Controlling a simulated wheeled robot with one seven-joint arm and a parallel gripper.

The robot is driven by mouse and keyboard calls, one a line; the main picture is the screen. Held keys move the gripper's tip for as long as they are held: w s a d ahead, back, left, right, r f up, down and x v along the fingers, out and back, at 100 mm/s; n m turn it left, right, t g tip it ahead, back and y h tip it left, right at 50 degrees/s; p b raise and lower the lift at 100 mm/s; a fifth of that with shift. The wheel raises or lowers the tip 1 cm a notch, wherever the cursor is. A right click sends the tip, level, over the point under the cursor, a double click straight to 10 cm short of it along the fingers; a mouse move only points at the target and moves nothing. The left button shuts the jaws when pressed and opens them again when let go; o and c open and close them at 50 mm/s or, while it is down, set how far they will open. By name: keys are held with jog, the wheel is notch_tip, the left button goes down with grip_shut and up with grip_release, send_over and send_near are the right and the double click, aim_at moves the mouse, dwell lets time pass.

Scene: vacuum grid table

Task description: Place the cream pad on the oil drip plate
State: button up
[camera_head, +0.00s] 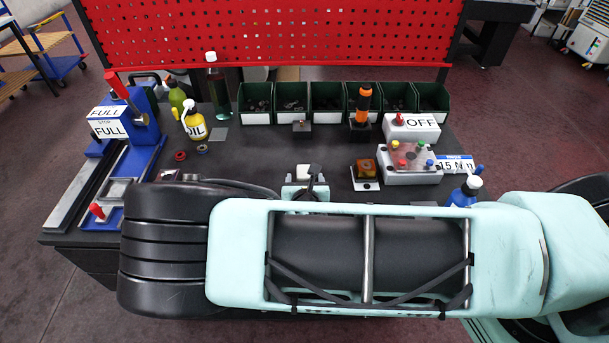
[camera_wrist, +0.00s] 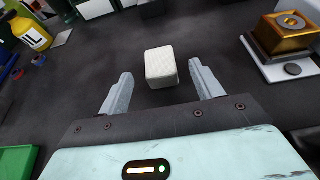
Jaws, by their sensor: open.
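The cream pad (camera_wrist: 161,63) is a small pale block on the dark table, in the upper middle of the wrist view. It shows small in the head view (camera_head: 303,171), partly hidden by my gripper. My gripper (camera_wrist: 160,70) is open, its two grey fingers on either side of the pad with a gap each side. Whether the fingertips are at the pad's height or above it I cannot tell. A flat grey plate, which looks like the oil drip plate (camera_head: 219,134), lies bare beside the yellow oil bottle (camera_head: 194,125); it also shows in the wrist view (camera_wrist: 62,38).
A gold block on a white base (camera_head: 366,172) stands right of the pad. Red and blue rings (camera_head: 180,155) lie near the oil bottle. Green bins (camera_head: 290,102) line the back. A blue press (camera_head: 130,130) stands at the left. The table between pad and plate looks clear.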

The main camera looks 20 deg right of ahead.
aim_at(304, 174)
jog(key=shift+x, duration=1.55)
jog(key=c, duration=1.1)
jog(key=shift+c, duration=0.2)
